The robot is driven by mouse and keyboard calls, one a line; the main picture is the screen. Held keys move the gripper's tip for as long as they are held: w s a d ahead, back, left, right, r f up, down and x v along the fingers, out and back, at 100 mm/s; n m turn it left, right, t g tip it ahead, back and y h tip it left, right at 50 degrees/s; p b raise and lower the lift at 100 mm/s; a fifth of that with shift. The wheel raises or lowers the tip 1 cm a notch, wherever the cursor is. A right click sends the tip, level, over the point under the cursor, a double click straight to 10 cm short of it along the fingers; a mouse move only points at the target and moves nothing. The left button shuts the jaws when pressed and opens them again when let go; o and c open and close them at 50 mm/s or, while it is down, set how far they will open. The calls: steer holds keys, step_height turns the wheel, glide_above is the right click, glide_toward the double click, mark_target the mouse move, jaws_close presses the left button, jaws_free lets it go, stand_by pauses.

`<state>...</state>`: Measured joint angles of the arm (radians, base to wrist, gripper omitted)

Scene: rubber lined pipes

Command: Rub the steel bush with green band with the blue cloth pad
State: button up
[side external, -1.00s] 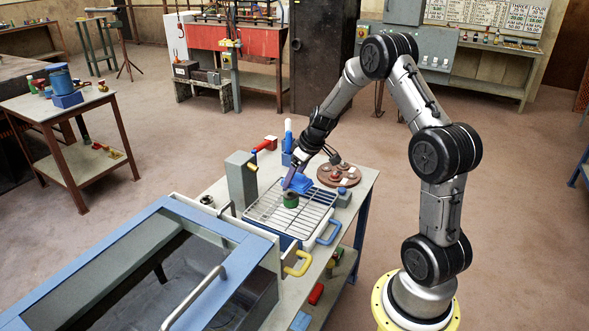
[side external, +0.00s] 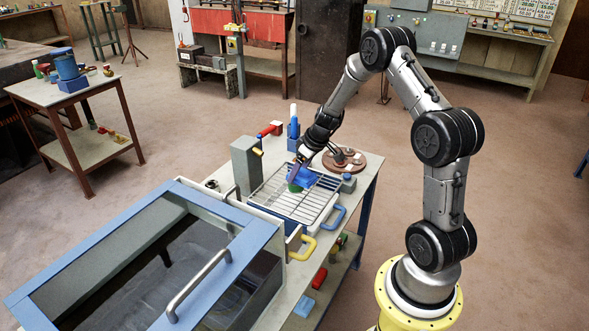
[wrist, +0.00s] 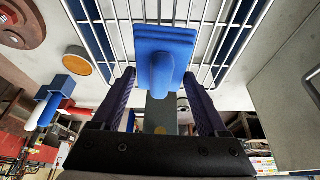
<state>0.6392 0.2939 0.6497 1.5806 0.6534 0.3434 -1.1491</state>
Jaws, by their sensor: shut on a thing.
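The blue cloth pad (side external: 304,177) is held by its handle in my gripper (side external: 299,166), which is shut on it. In the wrist view the flat blue pad (wrist: 166,42) lies beyond the fingertips, with its rounded handle between the dark fingers of my gripper (wrist: 160,78). The steel bush with green band (side external: 295,187) stands on the wire rack. Its green side shows just below the pad, and its top is mostly covered. I cannot tell whether pad and bush touch. The bush is hidden in the wrist view.
A blue-framed glass-topped box (side external: 150,262) is in front.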

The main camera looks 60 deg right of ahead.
steer(key=shift+w, duration=1.45)
steer(key=s, duration=0.3)
steer(key=shift+s+f, duration=0.1)
steer(key=shift+s, duration=0.05)
steer(key=shift+w, duration=1.6)
steer(key=shift+s, duration=1.6)
steer(key=shift+w+r, duration=0.1)
steer(key=shift+r, duration=4.05)
